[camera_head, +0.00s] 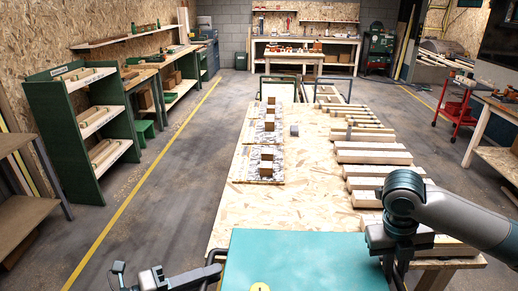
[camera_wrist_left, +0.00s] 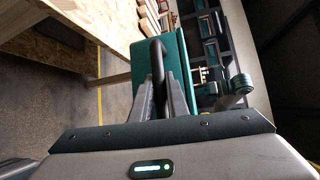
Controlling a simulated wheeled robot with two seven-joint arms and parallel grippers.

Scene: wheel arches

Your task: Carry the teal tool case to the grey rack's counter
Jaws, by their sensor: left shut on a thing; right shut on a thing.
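The teal tool case (camera_head: 300,262) is at the bottom of the head view, close in front of me, with a round yellow mark on top; its near part is cut off. My left gripper (camera_head: 205,279) is shut on the dark handle at its left side. The left wrist view shows the fingers (camera_wrist_left: 161,97) around this black handle (camera_wrist_left: 158,68), with the teal case (camera_wrist_left: 172,50) behind. My right gripper (camera_head: 393,266) is at the case's right side; its grip is mostly hidden by the wrist. I cannot make out the grey rack with certainty.
A long chipboard table (camera_head: 305,160) with wooden strips and blocks lies just beyond the case. A shelf with greyish posts (camera_head: 32,207) and a green shelf unit (camera_head: 88,128) stand at left. The floor aisle (camera_head: 165,190) between is clear. A red cart (camera_head: 457,104) stands at right.

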